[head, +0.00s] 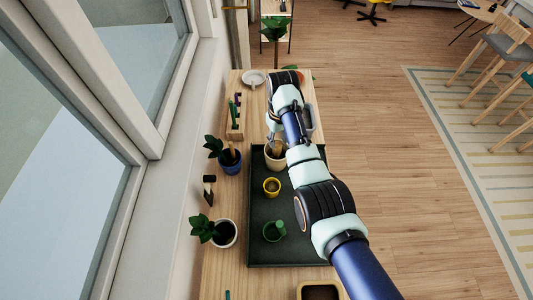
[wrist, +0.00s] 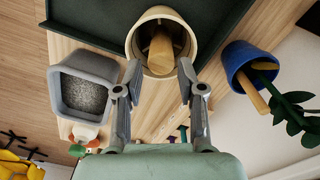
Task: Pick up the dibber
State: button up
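A cream pot (wrist: 134,42) holds upright wooden pieces; the thick wooden handle (wrist: 160,50) in it may be the dibber, but its lower end is hidden. The cream pot also shows in the head view (head: 275,163), partly behind my arm. Another wooden handle (wrist: 254,96) sticks out of a blue pot (wrist: 245,57) with a leafy plant. I cannot tell for certain which is the dibber. My gripper (wrist: 159,72) is open and empty, its fingertips apart at the near rim of the cream pot in the picture.
A grey square pot (wrist: 84,84) stands left of my gripper in the wrist view. A wooden rack (head: 236,118) and potted plants line the window side.

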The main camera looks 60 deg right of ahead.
aim_at(277, 150)
notch_tip(277, 150, down, 7)
jog(key=shift+f+b, duration=0.1)
jog(key=shift+b, duration=1.05)
jog(key=shift+w, duration=0.1)
grip_shut()
notch_tip(277, 150, up, 20)
jog(key=p, duration=0.7)
jog(key=shift+p, duration=0.4)
jog(key=shift+p, duration=0.3)
